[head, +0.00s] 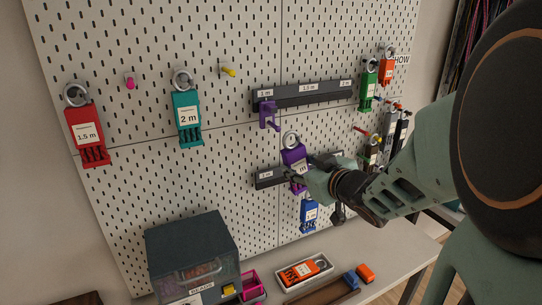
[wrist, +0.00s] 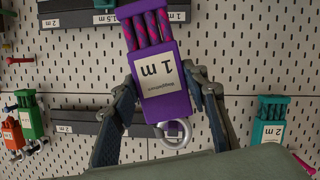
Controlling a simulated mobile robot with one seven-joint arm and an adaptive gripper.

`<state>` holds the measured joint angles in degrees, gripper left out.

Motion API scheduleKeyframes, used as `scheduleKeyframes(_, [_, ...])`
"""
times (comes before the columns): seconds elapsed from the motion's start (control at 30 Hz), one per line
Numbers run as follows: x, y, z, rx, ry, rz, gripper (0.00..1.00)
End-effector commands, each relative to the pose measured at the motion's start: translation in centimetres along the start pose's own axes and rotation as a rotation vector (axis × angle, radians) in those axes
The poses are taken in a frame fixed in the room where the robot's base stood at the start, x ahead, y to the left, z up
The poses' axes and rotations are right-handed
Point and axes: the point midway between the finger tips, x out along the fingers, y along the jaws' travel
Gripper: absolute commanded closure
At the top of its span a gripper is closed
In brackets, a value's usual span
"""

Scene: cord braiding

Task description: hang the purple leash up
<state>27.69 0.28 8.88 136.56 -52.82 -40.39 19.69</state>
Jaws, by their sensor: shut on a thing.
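The purple leash (head: 295,156) is a purple block with a metal ring at its top, in front of the pegboard. In the wrist view the purple leash (wrist: 160,85) appears upside down, its label reading "1 m" and its ring toward my palm. My gripper (wrist: 166,82) is shut on it, one finger at each side. In the head view my gripper (head: 308,172) partly covers it. A purple hook (head: 268,114) sits at the left end of the upper dark rail (head: 310,95), under its "1 m" label, with no leash on it.
A lower dark rail (head: 265,179) runs behind my gripper, and a blue leash (head: 309,214) hangs below it. Red (head: 87,130), teal (head: 187,115), green (head: 368,88) and orange (head: 387,68) leashes hang on the board. A dark bin box (head: 190,250) stands on the bench below.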

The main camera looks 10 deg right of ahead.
Motion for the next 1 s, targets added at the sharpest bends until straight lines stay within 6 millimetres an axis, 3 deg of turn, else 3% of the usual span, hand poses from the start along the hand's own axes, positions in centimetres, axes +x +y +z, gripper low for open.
scheduleKeyframes(1.0, [6.9, -0.1, -2.2, 0.0, 0.002, -0.001, 0.88])
